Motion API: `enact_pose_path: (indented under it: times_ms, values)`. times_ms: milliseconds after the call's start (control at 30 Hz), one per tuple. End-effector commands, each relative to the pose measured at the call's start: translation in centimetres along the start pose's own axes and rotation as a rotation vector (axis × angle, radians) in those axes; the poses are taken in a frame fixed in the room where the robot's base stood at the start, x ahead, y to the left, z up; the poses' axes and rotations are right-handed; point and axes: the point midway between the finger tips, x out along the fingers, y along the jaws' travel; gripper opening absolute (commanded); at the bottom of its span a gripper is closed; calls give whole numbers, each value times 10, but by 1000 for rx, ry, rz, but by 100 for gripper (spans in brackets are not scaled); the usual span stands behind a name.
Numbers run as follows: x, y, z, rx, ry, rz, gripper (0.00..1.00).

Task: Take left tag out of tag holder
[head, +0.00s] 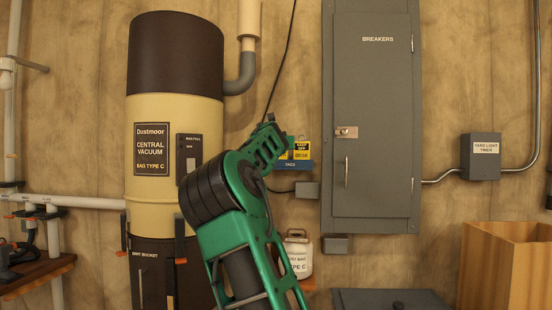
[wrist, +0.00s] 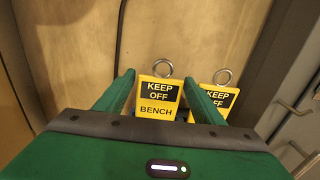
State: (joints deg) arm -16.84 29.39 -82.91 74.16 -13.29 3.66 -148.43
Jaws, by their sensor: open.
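The left tag (wrist: 157,98) is yellow with a black panel, reads "KEEP OFF BENCH" and has a metal ring at its top. My gripper (wrist: 160,78) is open, with one finger on each side of the left tag; I cannot tell whether either touches it. The right tag (wrist: 217,97), similar and ringed, stands beyond the right finger, partly covered by it. The blue tag holder (head: 297,164), marked "TAGS", is on the wall in the head view. Both tags stand upright in it. My gripper (head: 279,143) hides part of the holder and the left tag there.
A grey breaker cabinet (head: 372,120) stands out from the wall right of the holder. A tan and brown central vacuum (head: 150,110) stands to the left. A black cable (wrist: 120,40) runs down the wall nearby. A white canister (head: 299,255) is below.

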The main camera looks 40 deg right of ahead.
Motion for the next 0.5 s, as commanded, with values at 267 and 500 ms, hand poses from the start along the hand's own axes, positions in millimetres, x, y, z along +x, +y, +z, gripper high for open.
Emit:
enact_pose_path:
  times_ms: [267,500]
  values:
    - [12,0,-1,1,1,0,62]
    - [12,0,-1,1,1,0,53]
